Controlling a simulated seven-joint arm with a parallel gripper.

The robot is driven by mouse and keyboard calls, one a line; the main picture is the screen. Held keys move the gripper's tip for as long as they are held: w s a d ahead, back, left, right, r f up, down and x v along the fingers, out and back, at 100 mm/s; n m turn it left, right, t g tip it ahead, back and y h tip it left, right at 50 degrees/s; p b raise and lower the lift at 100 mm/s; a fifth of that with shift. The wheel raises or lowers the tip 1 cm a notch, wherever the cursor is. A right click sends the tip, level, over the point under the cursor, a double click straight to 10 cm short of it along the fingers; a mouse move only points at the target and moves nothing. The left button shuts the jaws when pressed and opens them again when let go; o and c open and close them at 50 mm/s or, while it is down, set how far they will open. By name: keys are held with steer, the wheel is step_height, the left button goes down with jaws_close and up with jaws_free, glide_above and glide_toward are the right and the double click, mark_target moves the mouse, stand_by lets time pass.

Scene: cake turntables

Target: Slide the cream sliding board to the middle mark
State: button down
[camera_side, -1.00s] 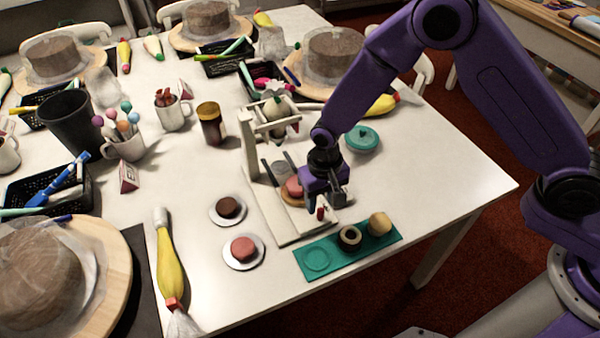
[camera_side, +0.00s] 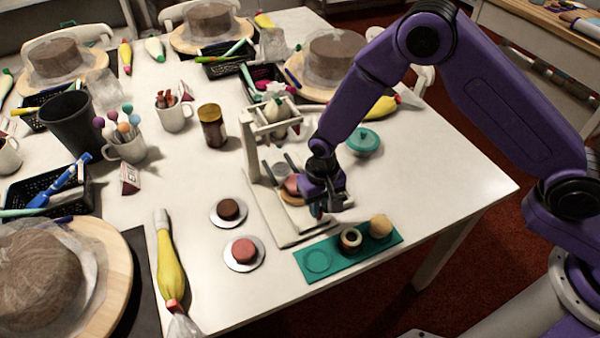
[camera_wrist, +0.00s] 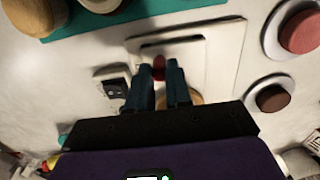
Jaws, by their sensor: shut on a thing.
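The cream sliding board (camera_wrist: 188,60) lies flat on a larger cream base (camera_side: 269,217). In the side view my arm partly covers it. A round wooden disc with a pink cake (camera_side: 291,185) sits on the board. A small red knob (camera_wrist: 159,67) stands at the board's near end. My gripper (camera_wrist: 161,64) is low over that end, with its two fingers closed around the knob; it also shows in the side view (camera_side: 320,213). I cannot make out the middle mark in either view.
A cream post and frame (camera_side: 248,150) rise at the base's far end, holding a piping bag. A teal tray (camera_side: 317,260) with two round pieces lies close in front. Two saucers with cakes (camera_side: 242,268) stand left. A teal lidded dish (camera_side: 364,140) is behind my gripper.

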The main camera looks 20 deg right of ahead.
steer(key=shift+w+a+r, duration=0.1)
steer(key=shift+w+a, duration=0.05)
steer(key=shift+w, duration=5.35)
steer(key=c, duration=1.3)
jaws_free()
steer(key=shift+w, duration=0.1)
steer(key=shift+o, duration=1.3)
